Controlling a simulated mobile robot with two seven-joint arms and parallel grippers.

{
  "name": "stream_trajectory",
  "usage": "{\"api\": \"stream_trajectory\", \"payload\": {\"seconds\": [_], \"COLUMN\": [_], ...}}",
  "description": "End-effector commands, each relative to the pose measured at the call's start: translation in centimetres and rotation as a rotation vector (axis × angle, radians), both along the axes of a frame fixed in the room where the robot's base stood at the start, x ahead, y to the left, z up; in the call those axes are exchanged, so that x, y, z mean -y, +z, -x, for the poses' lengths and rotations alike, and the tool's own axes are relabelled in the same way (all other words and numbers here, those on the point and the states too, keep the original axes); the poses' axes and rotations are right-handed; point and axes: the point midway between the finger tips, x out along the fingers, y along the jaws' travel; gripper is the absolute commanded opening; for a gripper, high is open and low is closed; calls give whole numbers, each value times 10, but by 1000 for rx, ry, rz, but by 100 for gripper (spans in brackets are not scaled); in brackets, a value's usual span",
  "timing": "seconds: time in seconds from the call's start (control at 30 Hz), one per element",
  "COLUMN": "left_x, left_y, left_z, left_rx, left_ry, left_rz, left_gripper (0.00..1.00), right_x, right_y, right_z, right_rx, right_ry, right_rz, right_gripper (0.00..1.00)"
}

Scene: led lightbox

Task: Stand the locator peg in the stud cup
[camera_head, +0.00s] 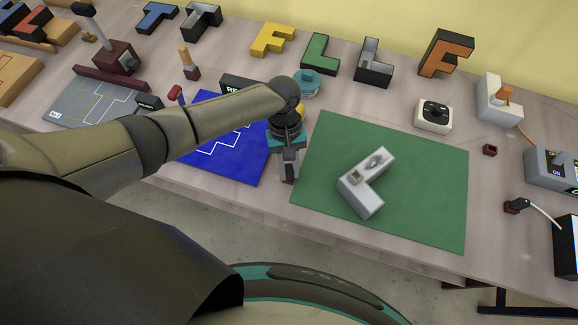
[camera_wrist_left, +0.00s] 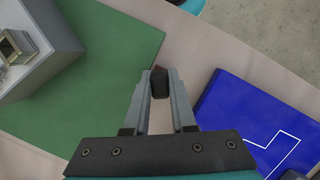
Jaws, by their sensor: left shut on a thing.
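My left gripper (camera_head: 288,178) hangs over the gap between the blue mat and the green mat. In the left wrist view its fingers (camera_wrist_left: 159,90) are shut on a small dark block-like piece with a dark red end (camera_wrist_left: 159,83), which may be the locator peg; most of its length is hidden. A pale L-shaped block (camera_head: 372,203) lies on the green mat, right of the gripper. It carries a small brass square-mouthed socket (camera_head: 355,176), perhaps the stud cup, which also shows in the left wrist view (camera_wrist_left: 14,47). My right gripper is out of view.
The green mat (camera_head: 430,215) is clear around the L block. The blue mat (camera_head: 228,168) lies to the left. A small dark red open holder (camera_head: 490,150), a white button box (camera_head: 433,117) and a grey switch box (camera_head: 552,168) stand to the right. Several letter shells line the back.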

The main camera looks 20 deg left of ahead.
Motion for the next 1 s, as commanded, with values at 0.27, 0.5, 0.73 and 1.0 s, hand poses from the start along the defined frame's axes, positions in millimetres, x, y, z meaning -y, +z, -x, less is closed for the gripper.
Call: {"api": "stream_trajectory", "payload": {"seconds": [0.27,0.5,0.73,1.0], "left_x": [0,0,0,-2], "left_y": [-3,-3,-1,19], "left_z": [0,0,0,-5], "left_rx": [0,0,0,0], "left_ry": [0,0,1,1], "left_rz": [1,0,0,1], "left_gripper": [41,59,59,59], "right_x": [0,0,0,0], "right_y": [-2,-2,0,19], "right_z": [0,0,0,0], "right_rx": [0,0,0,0], "right_ry": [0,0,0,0], "right_rz": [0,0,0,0], "right_gripper": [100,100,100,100]}}
